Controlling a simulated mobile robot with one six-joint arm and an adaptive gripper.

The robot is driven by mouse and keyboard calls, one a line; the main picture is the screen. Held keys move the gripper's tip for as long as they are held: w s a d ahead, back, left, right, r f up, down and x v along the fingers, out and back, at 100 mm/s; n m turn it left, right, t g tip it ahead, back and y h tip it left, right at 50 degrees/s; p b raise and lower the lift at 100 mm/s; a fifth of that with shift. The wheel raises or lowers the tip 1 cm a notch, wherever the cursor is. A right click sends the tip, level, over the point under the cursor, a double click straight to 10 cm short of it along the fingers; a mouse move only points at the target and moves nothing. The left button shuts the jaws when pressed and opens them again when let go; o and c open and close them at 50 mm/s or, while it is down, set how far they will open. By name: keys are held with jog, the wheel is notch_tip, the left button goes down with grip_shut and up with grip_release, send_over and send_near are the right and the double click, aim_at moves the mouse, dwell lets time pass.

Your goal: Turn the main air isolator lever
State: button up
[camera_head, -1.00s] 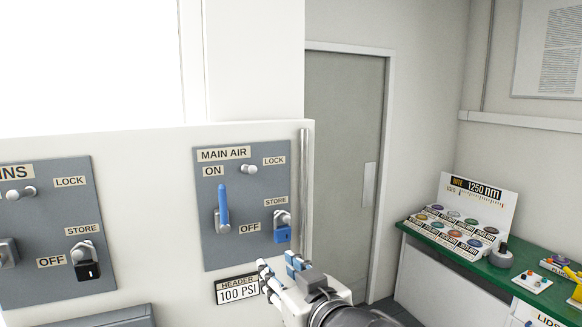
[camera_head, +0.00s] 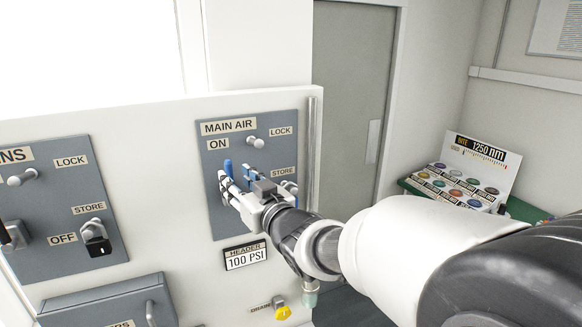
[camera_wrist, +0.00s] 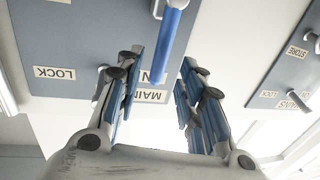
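The main air isolator lever (camera_head: 228,167) is a blue handle on the grey MAIN AIR panel (camera_head: 221,220). Its tip points up toward the ON label; my gripper hides its lower part in the head view. In the wrist view the blue lever (camera_wrist: 174,36) comes down from the top edge, its free end between my two fingers. My gripper (camera_head: 236,177) is in front of the panel at the lever. In the wrist view my gripper (camera_wrist: 159,62) is open, with gaps visible between the lever and both fingers.
A LOCK post (camera_head: 255,143) is at the panel's upper right. A partly hidden padlock (camera_head: 289,188) hangs at STORE. Left is another panel (camera_head: 60,230) with a black padlock (camera_head: 96,238). Below are a HEADER 100 PSI sign (camera_head: 246,255) and a yellow drain knob (camera_head: 283,312).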

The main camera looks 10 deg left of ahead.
aim_at(231, 174)
jog(key=x, duration=0.5)
jog(key=shift+w+a+p, duration=0.15)
jog(key=shift+p, duration=0.25)
jog(key=shift+c, duration=0.5)
grip_shut()
